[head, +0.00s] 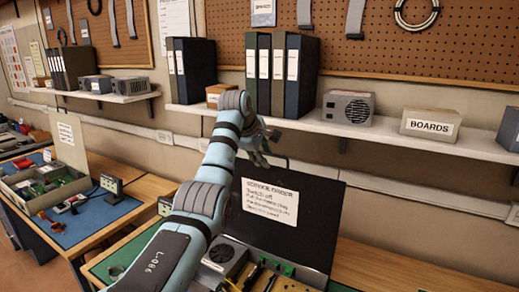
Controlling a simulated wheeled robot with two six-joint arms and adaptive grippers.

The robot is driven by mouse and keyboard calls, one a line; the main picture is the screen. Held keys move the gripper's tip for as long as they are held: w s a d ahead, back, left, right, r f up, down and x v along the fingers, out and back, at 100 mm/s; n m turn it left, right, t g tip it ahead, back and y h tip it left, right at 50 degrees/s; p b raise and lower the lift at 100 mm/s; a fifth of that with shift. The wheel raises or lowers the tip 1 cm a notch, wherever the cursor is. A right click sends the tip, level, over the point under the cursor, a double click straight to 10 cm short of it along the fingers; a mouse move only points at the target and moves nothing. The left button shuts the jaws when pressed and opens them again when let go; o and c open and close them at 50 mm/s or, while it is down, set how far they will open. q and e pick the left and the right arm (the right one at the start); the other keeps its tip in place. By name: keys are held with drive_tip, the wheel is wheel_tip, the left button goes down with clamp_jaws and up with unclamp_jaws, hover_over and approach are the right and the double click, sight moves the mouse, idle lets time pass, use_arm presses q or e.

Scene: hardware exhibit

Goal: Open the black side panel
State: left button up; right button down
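The black side panel (318,222) stands raised, its broad face toward me, at the centre right of the head view. It bears a white "SERVICE ORDER" label (270,203). In front of its lower edge, part of an open case with a grey fan unit (226,256) shows. My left arm crosses in front of the panel's left part and hides it. My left gripper (268,152) is at the panel's top left edge; its fingers are small and partly hidden, so contact and opening cannot be told. My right gripper is not in view.
A wall shelf (390,134) with binders (300,75), a grey power unit (348,107) and a "BOARDS" box (430,124) runs behind and above the panel. Tools (270,281) lie in front of the panel. A blue mat (85,222) with a parts box is at left.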

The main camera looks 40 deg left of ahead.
use_arm(q)
drive_tip(key=v, duration=1.1)
drive_tip(key=shift+s, duration=0.15)
